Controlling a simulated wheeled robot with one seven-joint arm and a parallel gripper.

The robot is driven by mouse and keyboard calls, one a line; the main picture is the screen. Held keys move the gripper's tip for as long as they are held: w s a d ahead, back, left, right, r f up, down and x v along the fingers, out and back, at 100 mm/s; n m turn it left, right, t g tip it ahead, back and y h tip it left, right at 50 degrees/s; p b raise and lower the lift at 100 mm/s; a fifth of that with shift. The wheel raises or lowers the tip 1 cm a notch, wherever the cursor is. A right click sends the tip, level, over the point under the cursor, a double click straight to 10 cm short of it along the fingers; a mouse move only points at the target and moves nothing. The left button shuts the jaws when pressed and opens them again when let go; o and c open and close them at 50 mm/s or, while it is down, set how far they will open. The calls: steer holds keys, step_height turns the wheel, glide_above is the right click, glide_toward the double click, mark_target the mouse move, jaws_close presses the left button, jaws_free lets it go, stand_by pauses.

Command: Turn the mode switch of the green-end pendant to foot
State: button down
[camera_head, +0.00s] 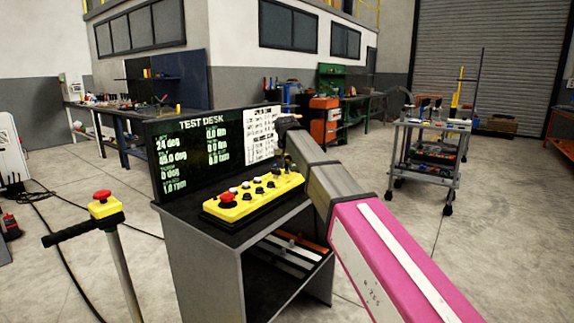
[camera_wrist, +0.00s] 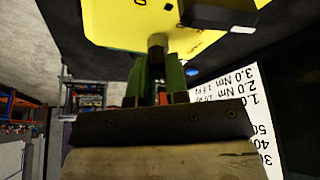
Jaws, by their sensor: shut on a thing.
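A yellow pendant (camera_head: 240,207) with a red mushroom button (camera_head: 227,200) and several black knobs lies on the test desk in the head view. Its yellow face (camera_wrist: 110,20) fills the top of the wrist view. My gripper (camera_wrist: 157,68) has two green fingers, shut on a small dark switch knob (camera_wrist: 157,42) standing on that face. In the head view my arm reaches over the desk to the pendant's right end, and my fingertips cannot be made out there. I see no green end marking on the pendant. The switch's labels and pointer cannot be read.
The desk (camera_head: 200,235) carries an upright display screen (camera_head: 185,160) behind the pendant and a white printed sheet (camera_head: 262,135). A post with a red stop button (camera_head: 104,196) stands at left. A grey trolley (camera_head: 430,150) stands at right, with open floor around it.

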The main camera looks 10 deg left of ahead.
steer(key=shift+m, duration=0.5)
steer(key=c, duration=1.1)
jaws_free()
steer(key=shift+r, duration=0.1)
steer(key=v, duration=1)
steer(key=shift+s+a+r, duration=0.25)
steer(key=shift+r, duration=0.05)
